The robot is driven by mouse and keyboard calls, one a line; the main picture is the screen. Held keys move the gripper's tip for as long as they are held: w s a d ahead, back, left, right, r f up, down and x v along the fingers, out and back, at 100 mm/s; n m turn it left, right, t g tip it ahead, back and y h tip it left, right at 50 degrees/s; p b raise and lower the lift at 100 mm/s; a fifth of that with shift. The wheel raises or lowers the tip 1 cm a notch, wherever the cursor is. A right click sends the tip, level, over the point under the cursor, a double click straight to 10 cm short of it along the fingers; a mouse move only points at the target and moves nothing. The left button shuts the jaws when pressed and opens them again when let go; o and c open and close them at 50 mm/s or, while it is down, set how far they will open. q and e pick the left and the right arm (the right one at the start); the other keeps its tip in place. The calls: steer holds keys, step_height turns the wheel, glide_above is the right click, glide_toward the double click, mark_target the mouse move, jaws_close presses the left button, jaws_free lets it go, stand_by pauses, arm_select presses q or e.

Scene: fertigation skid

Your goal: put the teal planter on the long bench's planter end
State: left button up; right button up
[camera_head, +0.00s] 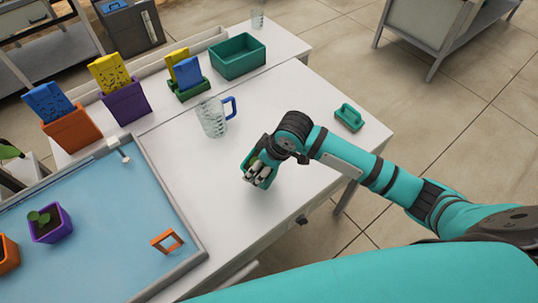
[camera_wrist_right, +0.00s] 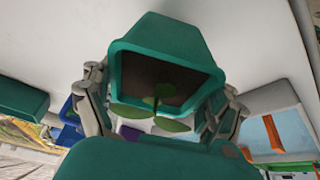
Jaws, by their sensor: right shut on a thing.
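The teal planter (camera_head: 264,182) is in the jaws of my right gripper (camera_head: 257,171), over the front part of the white long bench (camera_head: 320,100). In the right wrist view the planter (camera_wrist_right: 160,35) shows its rim, dark soil and a green seedling (camera_wrist_right: 155,108), with a gripper finger on each side. My gripper is shut on it. The arm hides part of the planter in the head view, and I cannot tell whether it touches the bench top. My left gripper is not in view.
A glass jug with a blue handle (camera_head: 212,117) stands just behind. A teal handled block (camera_head: 349,116) sits near the right edge. A blue-floored tray (camera_head: 110,240) holds a purple planter (camera_head: 50,222) and an orange frame (camera_head: 167,241). A teal bin (camera_head: 238,56) stands at the back.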

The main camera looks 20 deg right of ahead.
steer(key=w+d, duration=0.2)
steer(key=shift+w+d, duration=0.15)
steer(key=shift+w, duration=0.15)
steer(key=shift+w+d+f, duration=0.1)
steer(key=shift+w+d, duration=0.15)
steer(key=shift+w+f+p, duration=0.1)
steer(key=shift+f+p, duration=0.1)
steer(key=shift+p, duration=0.15)
step_height(320, 180, down, 2)
steer(key=shift+f+p, duration=0.15)
steer(key=shift+p, duration=0.2)
steer(key=shift+f, duration=0.45)
steer(key=shift+f, duration=0.1)
steer(key=o, duration=1.1)
steer(key=shift+o, duration=0.2)
